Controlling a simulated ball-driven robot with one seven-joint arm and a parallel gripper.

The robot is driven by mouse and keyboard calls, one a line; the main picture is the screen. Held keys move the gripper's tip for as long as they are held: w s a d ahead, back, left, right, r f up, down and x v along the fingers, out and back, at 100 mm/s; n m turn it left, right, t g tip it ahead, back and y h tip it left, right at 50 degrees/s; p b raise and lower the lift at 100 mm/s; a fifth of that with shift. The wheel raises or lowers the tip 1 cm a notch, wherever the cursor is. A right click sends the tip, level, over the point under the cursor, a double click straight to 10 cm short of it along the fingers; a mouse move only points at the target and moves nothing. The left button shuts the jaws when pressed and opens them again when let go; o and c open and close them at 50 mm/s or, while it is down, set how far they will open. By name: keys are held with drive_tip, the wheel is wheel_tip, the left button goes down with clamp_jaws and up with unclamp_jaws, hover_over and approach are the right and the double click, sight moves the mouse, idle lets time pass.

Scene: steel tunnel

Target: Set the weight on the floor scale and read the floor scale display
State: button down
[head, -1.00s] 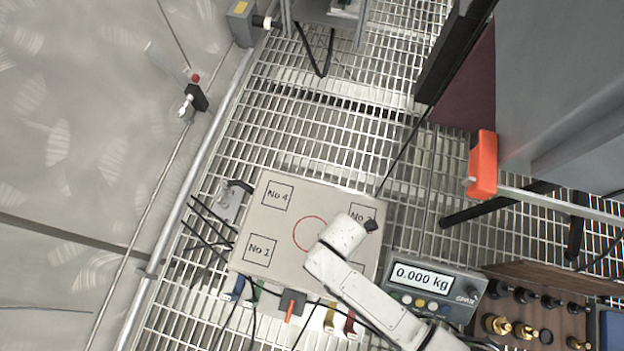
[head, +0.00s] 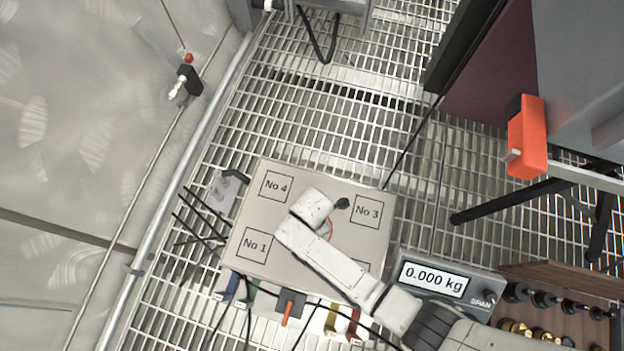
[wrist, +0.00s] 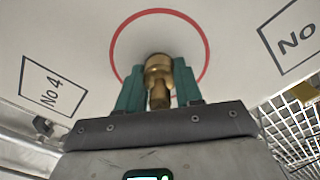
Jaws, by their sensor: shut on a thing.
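The floor scale (head: 300,180) is a pale square plate with a red circle in its middle and numbered corner boxes. Its display (head: 433,278) reads 0.000 kg. In the wrist view, my gripper (wrist: 158,92) has green fingers shut on a brass weight (wrist: 158,68). The weight shows in front of the red circle (wrist: 207,50) on the plate. Whether it touches the plate I cannot tell. In the head view my arm covers most of the circle and hides the gripper and weight.
A wooden rack (head: 560,290) with black and brass weights stands at the lower right. An orange block (head: 527,140) on a rail is at the right. Coloured tags and an orange-levered box (head: 290,304) sit along the plate's front edge. Open grating (head: 330,120) lies behind the plate.

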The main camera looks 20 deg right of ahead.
drive_tip(key=shift+f, duration=0.15)
drive_tip(key=c, duration=0.7)
unclamp_jaws()
drive_tip(key=shift+c, duration=0.2)
wheel_tip(320, 180, up, 12)
drive_tip(key=p, duration=0.7)
drive_tip(key=shift+r, duration=0.2)
